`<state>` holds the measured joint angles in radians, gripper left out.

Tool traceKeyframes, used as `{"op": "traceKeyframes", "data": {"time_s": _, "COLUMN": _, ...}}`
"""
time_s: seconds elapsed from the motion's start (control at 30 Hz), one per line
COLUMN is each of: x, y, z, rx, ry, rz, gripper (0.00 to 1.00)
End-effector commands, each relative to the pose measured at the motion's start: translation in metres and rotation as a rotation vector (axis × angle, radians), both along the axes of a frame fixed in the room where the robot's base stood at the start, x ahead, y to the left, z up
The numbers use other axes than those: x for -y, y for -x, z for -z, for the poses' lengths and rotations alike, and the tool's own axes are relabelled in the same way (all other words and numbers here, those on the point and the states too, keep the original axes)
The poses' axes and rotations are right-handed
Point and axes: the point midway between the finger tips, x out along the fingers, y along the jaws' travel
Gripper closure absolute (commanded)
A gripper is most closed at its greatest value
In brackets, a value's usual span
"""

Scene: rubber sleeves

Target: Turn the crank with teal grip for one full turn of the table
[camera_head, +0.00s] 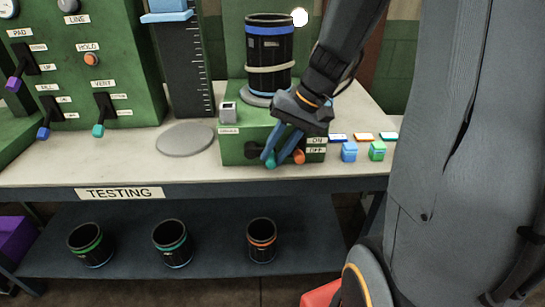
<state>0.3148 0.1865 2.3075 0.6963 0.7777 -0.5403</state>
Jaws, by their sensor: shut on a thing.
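The crank's teal grip (271,162) shows between the blue fingers of my gripper (276,154) at the front of a green box (237,151) on the bench. My gripper reaches down from the upper right and is shut on the grip. The crank's arm is hidden behind the fingers. On top of the box is a round table (257,101), mostly covered by a black sleeve (270,52) with blue bands and a pale band, standing upright. An orange-tipped lever (298,156) is just right of my fingers, beside the ON and OFF labels.
Blue (349,152) and green (377,151) small blocks stand right of the box. A grey disc (185,139) lies to its left, near a tall ruled gauge (187,65). A green lever panel (85,65) is at left. Three black sleeves (172,243) stand on the lower shelf.

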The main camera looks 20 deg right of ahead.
Motion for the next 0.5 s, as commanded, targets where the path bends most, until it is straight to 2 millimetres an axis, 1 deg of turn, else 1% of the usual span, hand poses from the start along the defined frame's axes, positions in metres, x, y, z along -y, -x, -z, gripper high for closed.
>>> {"op": "traceKeyframes", "data": {"time_s": 0.03, "x": 0.0011, "y": -0.0015, "z": 0.004, "rx": 0.007, "ry": -0.016, "rz": 0.003, "gripper": 1.0}}
{"op": "traceKeyframes", "data": {"time_s": 0.2, "x": 0.0012, "y": -0.0008, "z": 0.0046, "rx": 0.02, "ry": -0.057, "rz": 0.001, "gripper": 1.0}}
{"op": "traceKeyframes", "data": {"time_s": 0.5, "x": 0.0009, "y": -0.0004, "z": 0.0037, "rx": 0.026, "ry": -0.076, "rz": -0.001, "gripper": 1.0}}
